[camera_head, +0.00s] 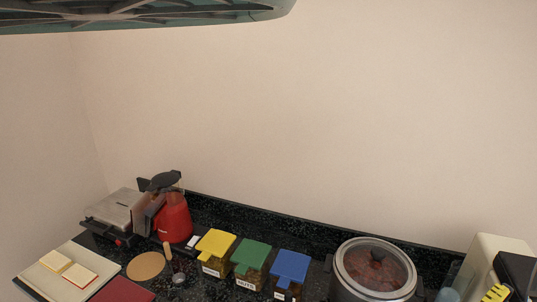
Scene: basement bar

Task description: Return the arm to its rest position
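My gripper is not in view in the head camera picture, and I cannot make out any part of my arm for certain. The task names no other object. The view looks down at a dark speckled counter (225,204) along a plain pale wall. Whether my gripper holds anything cannot be seen.
The counter is crowded: a grill press (118,211), a red kettle-like appliance (174,218), yellow (215,243), green (250,256) and blue-lidded (290,267) jars, a lidded pot (375,268), a cream appliance (485,262). A dark panel (150,14) hangs overhead. The wall area is clear.

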